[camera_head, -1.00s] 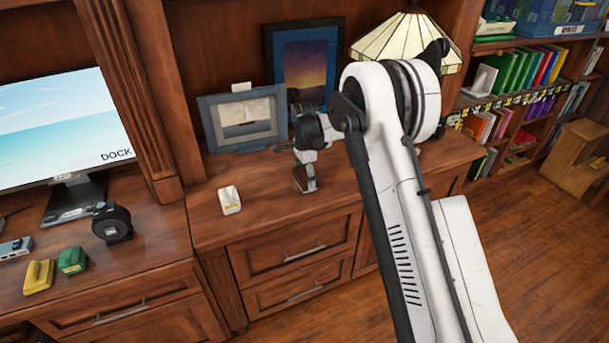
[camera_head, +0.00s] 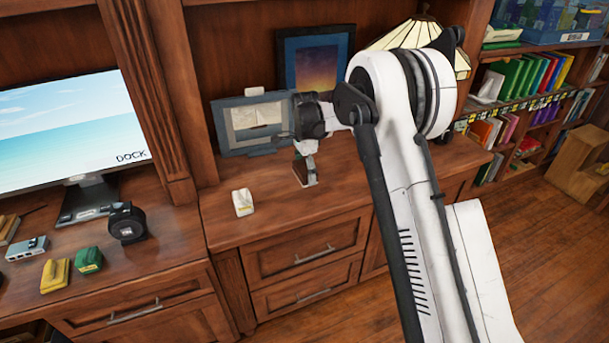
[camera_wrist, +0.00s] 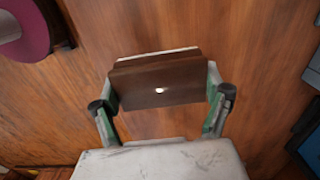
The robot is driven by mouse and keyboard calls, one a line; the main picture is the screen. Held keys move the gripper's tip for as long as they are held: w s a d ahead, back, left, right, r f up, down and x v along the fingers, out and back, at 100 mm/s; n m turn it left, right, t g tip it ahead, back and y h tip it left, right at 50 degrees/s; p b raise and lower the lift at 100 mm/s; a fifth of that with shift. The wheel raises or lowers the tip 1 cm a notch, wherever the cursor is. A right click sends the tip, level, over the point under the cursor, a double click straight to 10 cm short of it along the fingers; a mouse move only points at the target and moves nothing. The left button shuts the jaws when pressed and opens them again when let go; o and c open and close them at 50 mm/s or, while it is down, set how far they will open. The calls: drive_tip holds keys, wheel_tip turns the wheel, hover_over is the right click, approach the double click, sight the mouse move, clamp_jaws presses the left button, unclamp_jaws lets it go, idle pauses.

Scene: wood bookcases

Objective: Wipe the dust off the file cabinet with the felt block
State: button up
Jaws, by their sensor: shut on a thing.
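My gripper (camera_head: 305,168) is shut on the felt block (camera_wrist: 158,80), a dark brown block with a pale strip along its far edge. The wrist view shows a finger at each end of the block. In the head view the block (camera_head: 300,174) is small and partly covered by the fingers. It is low over the wooden top of the file cabinet (camera_head: 275,215), which has drawers with metal handles below. I cannot tell whether the block touches the wood. No dust can be made out clearly on the top.
A framed ship picture (camera_head: 240,140) and a sunset picture (camera_head: 315,65) stand behind my gripper; a lamp (camera_head: 405,35) is behind my arm. A black tape measure (camera_head: 127,223) is on the desk. The cabinet's front strip is clear.

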drive_tip(key=shift+r+p, duration=0.3)
drive_tip(key=shift+r, duration=0.9)
